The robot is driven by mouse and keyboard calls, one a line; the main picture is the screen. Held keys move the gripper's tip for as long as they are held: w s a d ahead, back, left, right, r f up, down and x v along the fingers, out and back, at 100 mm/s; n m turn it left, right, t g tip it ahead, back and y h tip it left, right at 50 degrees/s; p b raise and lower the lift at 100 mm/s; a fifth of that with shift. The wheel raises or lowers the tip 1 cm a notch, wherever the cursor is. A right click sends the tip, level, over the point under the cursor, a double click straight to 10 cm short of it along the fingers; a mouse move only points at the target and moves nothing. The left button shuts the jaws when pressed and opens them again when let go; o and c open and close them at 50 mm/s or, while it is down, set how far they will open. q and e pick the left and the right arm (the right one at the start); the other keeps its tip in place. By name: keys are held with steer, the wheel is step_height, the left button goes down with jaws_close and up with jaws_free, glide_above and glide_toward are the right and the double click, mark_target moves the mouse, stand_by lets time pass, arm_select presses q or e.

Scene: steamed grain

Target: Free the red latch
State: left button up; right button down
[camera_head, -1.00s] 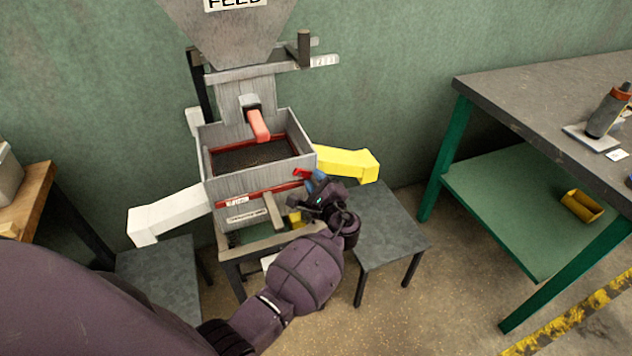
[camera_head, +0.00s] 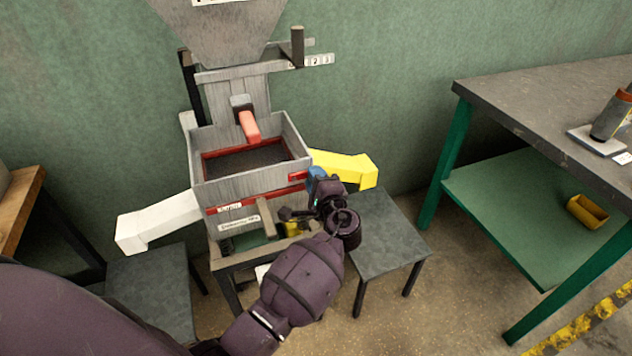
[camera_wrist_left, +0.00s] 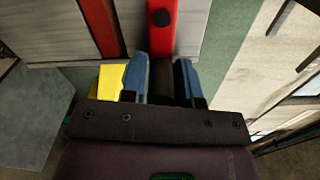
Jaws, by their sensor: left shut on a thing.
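The red latch (camera_head: 298,176) sits at the right end of the front of the wooden box, beside the yellow chute. In the left wrist view the red latch (camera_wrist_left: 160,40) runs down from a dark round pivot to a dark end between my fingers. My left gripper (camera_head: 316,180) is at the box's front right corner. Its blue fingers, seen in the left wrist view (camera_wrist_left: 161,80), are shut on the dark end of the latch. The gripper hides part of the latch in the head view. My right gripper is not in view.
The wooden box (camera_head: 240,182) has a red-framed opening with dark contents. A white chute (camera_head: 160,222) juts left and a yellow chute (camera_head: 345,168) juts right. A grey stool (camera_head: 385,240) stands under the yellow chute. A workbench (camera_head: 540,85) stands at right.

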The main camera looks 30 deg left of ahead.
arm_select(q)
steer(key=shift+w+r, duration=0.1)
steer(key=shift+r, duration=0.45)
steer(key=o, duration=0.7)
steer(key=shift+o, duration=0.6)
steer(key=shift+f, duration=0.25)
steer(key=v, duration=1)
steer(key=shift+s+d, duration=0.2)
steer(key=shift+s, duration=0.2)
